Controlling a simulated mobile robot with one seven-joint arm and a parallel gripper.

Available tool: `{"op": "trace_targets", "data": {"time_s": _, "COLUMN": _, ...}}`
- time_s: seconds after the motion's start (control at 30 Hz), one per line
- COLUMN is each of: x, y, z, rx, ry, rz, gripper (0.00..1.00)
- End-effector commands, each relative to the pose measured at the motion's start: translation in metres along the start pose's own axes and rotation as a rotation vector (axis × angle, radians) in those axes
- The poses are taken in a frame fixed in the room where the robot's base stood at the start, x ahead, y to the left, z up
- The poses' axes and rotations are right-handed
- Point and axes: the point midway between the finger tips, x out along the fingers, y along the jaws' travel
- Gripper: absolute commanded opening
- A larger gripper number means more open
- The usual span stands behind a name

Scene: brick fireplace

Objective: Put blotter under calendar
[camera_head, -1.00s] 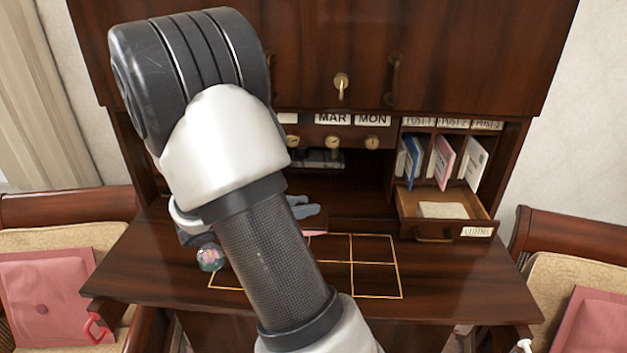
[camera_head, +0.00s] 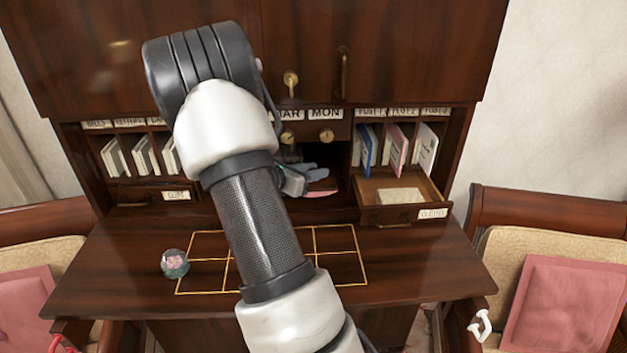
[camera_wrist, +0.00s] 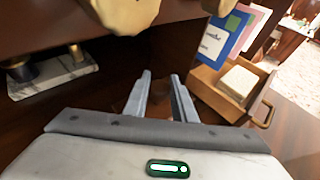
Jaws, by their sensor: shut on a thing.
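The calendar (camera_head: 306,115) is a dark wooden panel with MAR and MON cards and brass knobs, set in the desk above an open dark recess. In the wrist view, one brass knob (camera_wrist: 125,12) shows large at the top. My gripper (camera_head: 318,174) reaches into the recess below the calendar. A pink edge (camera_head: 322,193), probably the blotter, shows just under the fingers in the head view. Most of it is hidden, and I cannot tell whether it touches the recess floor.
A marble stand with brass parts (camera_wrist: 50,75) is in the recess, left of my gripper. An open drawer (camera_head: 425,211) juts out at right, below slots with upright cards (camera_head: 397,146). A glass paperweight (camera_head: 175,263) stands on the desktop, left of a gold-lined grid (camera_head: 340,240).

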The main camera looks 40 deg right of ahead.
Motion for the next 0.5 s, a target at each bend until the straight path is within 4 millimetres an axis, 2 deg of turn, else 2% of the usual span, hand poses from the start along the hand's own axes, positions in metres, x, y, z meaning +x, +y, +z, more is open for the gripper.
{"op": "trace_targets", "data": {"time_s": 0.2, "x": 0.010, "y": 0.000, "z": -0.028, "rx": -0.003, "ry": 0.001, "rz": -0.001, "gripper": 0.00}}
{"op": "trace_targets", "data": {"time_s": 0.5, "x": 0.010, "y": 0.000, "z": -0.031, "rx": 0.001, "ry": 0.000, "rz": 0.000, "gripper": 0.00}}
